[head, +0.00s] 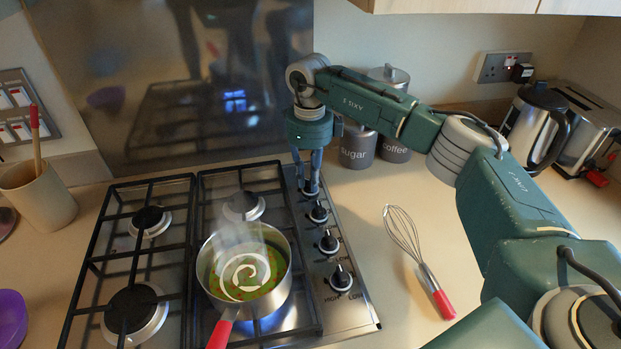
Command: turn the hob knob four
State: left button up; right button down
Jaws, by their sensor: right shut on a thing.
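The hob (345,315) has a row of several black and silver knobs along its right side. My right gripper (311,178) points down at the back end of this row, with its fingers shut on the back hob knob (311,189). The fingers hide part of that knob, so I cannot read its setting. The nearer knobs, such as the front one (340,278), are clear of the gripper. My left gripper is not in view.
A whisk (405,238) lies on the counter right of the hob. Sugar (356,150) and coffee canisters stand behind my right arm. A kettle (530,125) is at right.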

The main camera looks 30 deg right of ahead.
aim_at(308, 181)
jog(key=m, duration=0.5)
jog(key=shift+w+r+m, duration=0.1)
jog(key=shift+w+m, duration=0.1)
jog(key=shift+m, duration=0.1)
jog(key=shift+w+m, duration=0.1)
jog(key=shift+m, duration=2.1)
jog(key=c, duration=1.6)
grip_release()
jog(key=shift+o, duration=0.2)
notch_tip(308, 181, up, 12)
jog(key=shift+a, duration=0.1)
